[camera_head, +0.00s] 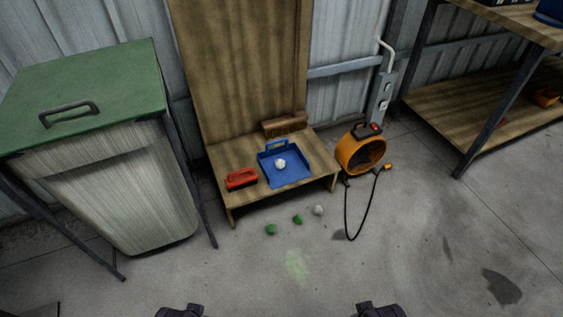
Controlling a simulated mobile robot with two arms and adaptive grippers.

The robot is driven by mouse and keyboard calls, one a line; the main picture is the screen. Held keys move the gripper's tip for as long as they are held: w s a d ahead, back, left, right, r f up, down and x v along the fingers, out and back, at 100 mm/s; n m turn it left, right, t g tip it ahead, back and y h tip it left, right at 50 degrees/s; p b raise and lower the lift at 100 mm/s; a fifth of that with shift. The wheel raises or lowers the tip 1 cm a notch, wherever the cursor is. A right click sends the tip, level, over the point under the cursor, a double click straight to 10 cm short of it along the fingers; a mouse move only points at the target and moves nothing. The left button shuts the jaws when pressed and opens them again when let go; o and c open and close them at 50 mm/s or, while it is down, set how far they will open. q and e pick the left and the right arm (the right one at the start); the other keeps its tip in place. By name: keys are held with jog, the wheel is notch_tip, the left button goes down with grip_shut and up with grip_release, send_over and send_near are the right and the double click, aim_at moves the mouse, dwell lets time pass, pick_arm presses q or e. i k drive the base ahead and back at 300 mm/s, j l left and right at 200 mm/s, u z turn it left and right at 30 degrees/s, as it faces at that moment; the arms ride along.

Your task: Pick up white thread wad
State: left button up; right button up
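A small whitish wad (318,210) lies on the concrete floor in front of the low wooden platform. Another white wad (280,164) lies in the blue dustpan (295,178) on that platform. Two green wads, one nearer the middle (298,219) and one to its left (270,229), lie on the floor beside the whitish one. My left gripper (180,311) and my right gripper (381,310) show only as dark parts at the bottom edge, apart from all wads. Their fingers are mostly cut off, so their opening is unclear.
The wooden platform (222,157) also holds a red-handled tool (241,179) and a brush (285,124). An orange fan (361,151) with a looping black cable (349,224) stands right. A green-lidded bin (85,95) stands left, shelving (470,100) right. The front floor is open.

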aim_at(318, 209)
jog(key=i+l+u, duration=0.15)
jog(key=u, duration=0.3)
jog(key=i+l+u, duration=0.1)
jog(key=l+u, duration=0.2)
jog(key=u, duration=0.15)
